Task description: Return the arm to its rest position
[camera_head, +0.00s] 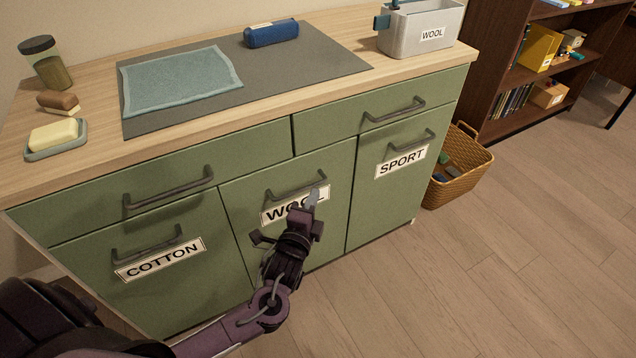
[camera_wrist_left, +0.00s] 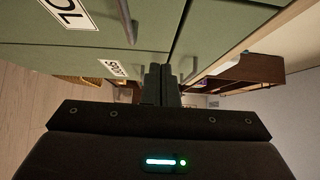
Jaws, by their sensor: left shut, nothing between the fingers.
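My left arm comes in from the lower left in the head view. My left gripper (camera_head: 312,198) is in front of the green cabinet's middle door, over part of its WOOL label (camera_head: 275,212) and just below that door's handle (camera_head: 297,189). In the left wrist view the gripper's fingers (camera_wrist_left: 161,85) are together with nothing between them. I cannot tell whether the gripper touches the door. The WOOL label (camera_wrist_left: 68,12) and the SPORT label (camera_wrist_left: 112,68) also show in the wrist view. My right gripper is in neither view.
The cabinet's COTTON door (camera_head: 190,290) and SPORT door (camera_head: 385,205) look shut. On the counter are a grey mat (camera_head: 320,65) with a cloth (camera_head: 180,80) and a blue case (camera_head: 271,34), a WOOL bin (camera_head: 420,28), soap (camera_head: 54,135) and a jar (camera_head: 46,63). A wicker basket (camera_head: 460,180) stands at right; floor is clear.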

